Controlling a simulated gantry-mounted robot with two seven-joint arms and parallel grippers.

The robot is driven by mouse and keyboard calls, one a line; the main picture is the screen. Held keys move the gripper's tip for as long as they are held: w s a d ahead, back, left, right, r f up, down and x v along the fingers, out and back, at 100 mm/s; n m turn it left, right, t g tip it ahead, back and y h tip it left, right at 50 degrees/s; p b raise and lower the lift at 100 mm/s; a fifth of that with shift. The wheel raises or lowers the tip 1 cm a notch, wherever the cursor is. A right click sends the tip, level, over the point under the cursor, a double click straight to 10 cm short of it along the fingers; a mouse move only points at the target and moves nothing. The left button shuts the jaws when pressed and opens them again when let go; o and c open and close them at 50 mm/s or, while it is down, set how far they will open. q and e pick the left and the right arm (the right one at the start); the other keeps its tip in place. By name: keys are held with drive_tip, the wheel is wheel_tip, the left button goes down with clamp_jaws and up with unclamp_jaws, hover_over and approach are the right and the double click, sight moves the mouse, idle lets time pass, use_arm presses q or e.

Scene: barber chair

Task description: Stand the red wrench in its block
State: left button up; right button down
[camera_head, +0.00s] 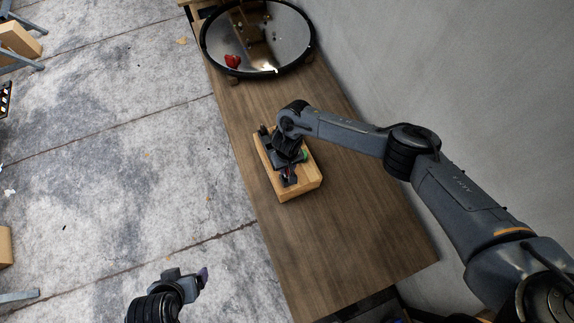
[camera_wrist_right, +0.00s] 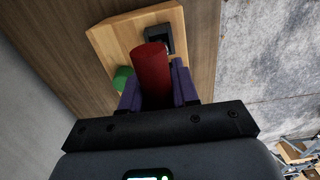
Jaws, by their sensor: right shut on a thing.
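The red wrench shows as a thick red handle (camera_wrist_right: 152,72) in the right wrist view. My right gripper (camera_wrist_right: 158,92) is shut on it, with a purple finger on each side. The light wooden block (camera_head: 307,182) lies on the table under my right gripper (camera_head: 289,172) in the head view. It also shows in the right wrist view (camera_wrist_right: 108,42), with a dark square socket (camera_wrist_right: 159,38) beyond the handle. The wrench's lower end is hidden, so I cannot tell whether it is in the block. My left gripper (camera_head: 190,280) is off the table's left side; its jaw opening is unclear.
A green handle (camera_wrist_right: 122,79) stands at the block, beside the red one. A round black-rimmed mirror (camera_head: 285,30) lies at the table's far end, with a red thing (camera_head: 233,61) at its edge. The near part of the wooden table (camera_head: 350,245) is clear. A grey wall (camera_head: 430,60) runs along the right.

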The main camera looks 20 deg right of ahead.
drive_tip(key=shift+f, duration=0.35)
drive_tip(key=shift+f+b, duration=0.5)
drive_tip(key=shift+f, duration=0.25)
drive_tip(key=shift+f, duration=0.45)
idle(0.4)
drive_tip(key=c, duration=0.9)
unclamp_jaws()
drive_tip(key=shift+o, duration=0.6)
